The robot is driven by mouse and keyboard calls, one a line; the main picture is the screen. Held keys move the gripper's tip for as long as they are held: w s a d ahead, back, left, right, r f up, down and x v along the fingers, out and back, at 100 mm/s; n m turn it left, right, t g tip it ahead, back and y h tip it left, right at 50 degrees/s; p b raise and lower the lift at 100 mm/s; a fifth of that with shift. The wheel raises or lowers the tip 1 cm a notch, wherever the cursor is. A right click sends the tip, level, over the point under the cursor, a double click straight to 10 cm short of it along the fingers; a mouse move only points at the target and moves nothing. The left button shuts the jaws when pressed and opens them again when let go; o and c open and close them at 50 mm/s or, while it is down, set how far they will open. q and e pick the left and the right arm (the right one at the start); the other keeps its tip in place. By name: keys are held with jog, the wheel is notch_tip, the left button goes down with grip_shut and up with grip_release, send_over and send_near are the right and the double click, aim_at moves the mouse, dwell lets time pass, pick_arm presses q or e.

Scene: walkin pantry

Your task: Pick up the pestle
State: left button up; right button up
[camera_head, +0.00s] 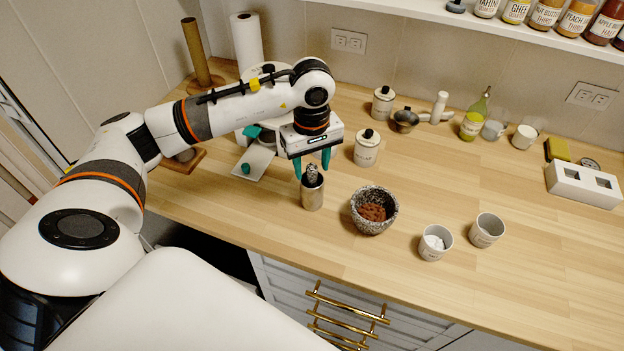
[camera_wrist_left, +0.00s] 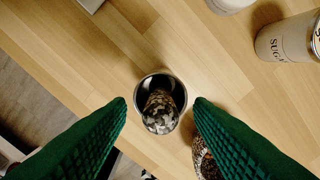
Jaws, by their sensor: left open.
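The pestle (camera_head: 313,172) is a speckled grey stone piece standing in a metal cup (camera_head: 312,194) on the wooden counter. Only its top end shows above the rim. The wrist view looks down on the pestle (camera_wrist_left: 160,112) inside the cup (camera_wrist_left: 146,82). My left gripper (camera_head: 312,172) points down over the cup with its green fingers apart, one on each side of the pestle's top. In the wrist view my left fingertips (camera_wrist_left: 160,103) flank the cup with gaps, and nothing is held. The pestle's lower part is hidden in the cup. My right gripper is not in view.
A speckled mortar (camera_head: 374,210) with brown contents stands right of the cup. A white lidded canister (camera_head: 367,149) stands behind it. Two white cups (camera_head: 435,243) (camera_head: 486,231) stand farther right. A white tray (camera_head: 254,162) lies left of the gripper. The counter's front right is clear.

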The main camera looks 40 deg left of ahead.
pick_arm(q)
jog(key=shift+f, duration=0.7)
grip_shut()
jog(key=shift+r, duration=0.1)
